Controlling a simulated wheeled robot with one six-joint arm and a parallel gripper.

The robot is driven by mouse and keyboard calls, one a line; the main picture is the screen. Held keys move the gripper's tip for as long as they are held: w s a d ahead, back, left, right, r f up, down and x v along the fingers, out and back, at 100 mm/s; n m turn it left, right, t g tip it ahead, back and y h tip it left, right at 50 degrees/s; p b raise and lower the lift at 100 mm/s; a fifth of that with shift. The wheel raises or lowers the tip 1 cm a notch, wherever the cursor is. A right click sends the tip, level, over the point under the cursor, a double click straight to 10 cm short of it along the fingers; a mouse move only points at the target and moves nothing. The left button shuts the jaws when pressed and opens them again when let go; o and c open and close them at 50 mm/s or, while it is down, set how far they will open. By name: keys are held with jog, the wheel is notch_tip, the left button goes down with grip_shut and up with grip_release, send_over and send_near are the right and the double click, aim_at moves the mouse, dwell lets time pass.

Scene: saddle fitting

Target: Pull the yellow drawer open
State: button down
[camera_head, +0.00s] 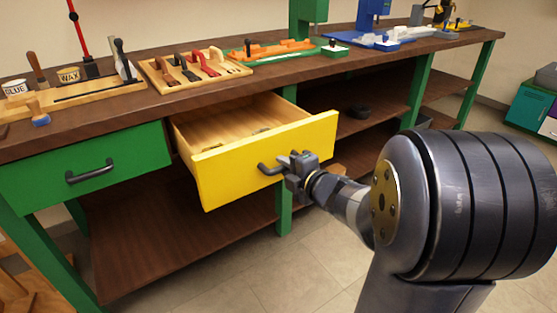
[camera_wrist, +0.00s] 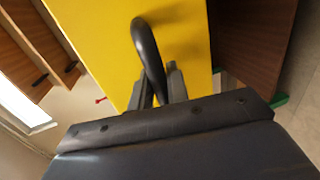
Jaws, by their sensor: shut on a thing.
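The yellow drawer (camera_head: 262,158) stands pulled out from under the workbench, with its wooden inside partly showing from above. Its dark bar handle (camera_head: 266,170) is on the front face. My gripper (camera_head: 290,163) is at the handle's right part and is shut on it. In the wrist view the drawer's yellow front (camera_wrist: 100,35) fills the upper middle. The curved black handle (camera_wrist: 148,50) runs down between my gripper's fingers (camera_wrist: 160,85). The fingers hide the lower end of the handle there.
A green drawer (camera_head: 90,165) with a dark handle is shut at the left. The workbench top (camera_head: 130,105) holds a wooden tool tray (camera_head: 190,70) and several other tools. A lower shelf (camera_head: 170,235) lies below. Tiled floor is open in front.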

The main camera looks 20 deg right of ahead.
jog(key=shift+s, duration=0.25)
jog(key=c, duration=1.5)
grip_release()
jog(key=shift+o, duration=0.2)
jog(key=p+v, duration=0.3)
jog(key=v, duration=0.7)
jog(key=shift+s+d, duration=0.2)
jog(key=shift+s, duration=0.15)
